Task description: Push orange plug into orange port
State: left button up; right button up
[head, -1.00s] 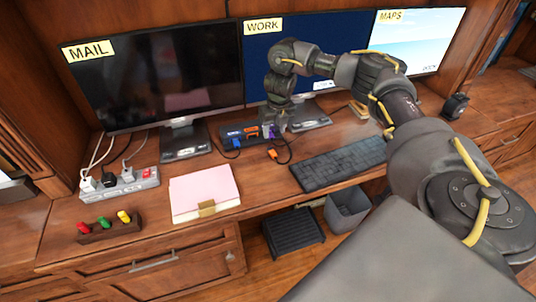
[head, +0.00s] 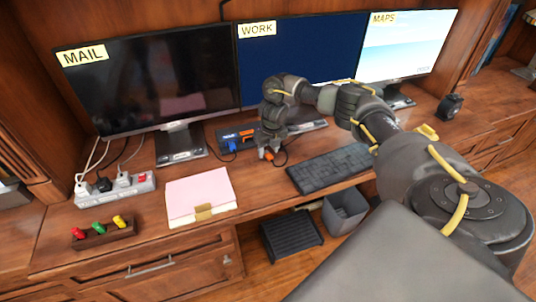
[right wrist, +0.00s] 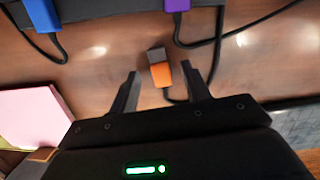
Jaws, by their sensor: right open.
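The orange plug (right wrist: 162,75), with a grey metal tip and a black cable, lies loose on the wooden desk. In the head view the plug (head: 280,157) shows partly beside my right gripper (head: 268,153). In the right wrist view my right gripper (right wrist: 160,70) is open, one finger on each side of the plug, with gaps between; whether they are at its height I cannot tell. The dark hub (head: 224,133) stands behind, with an orange-marked port (head: 248,133) on it. My left gripper is not in view.
A blue plug (right wrist: 44,15) and a purple plug (right wrist: 177,10) are at the hub, with cables on the desk. A keyboard (head: 328,168) lies to the right, a pink folder (head: 198,193) to the left. Monitors stand behind.

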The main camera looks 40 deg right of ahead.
jog(key=shift+f, duration=0.5)
grip_shut()
jog(key=shift+w+r, duration=0.1)
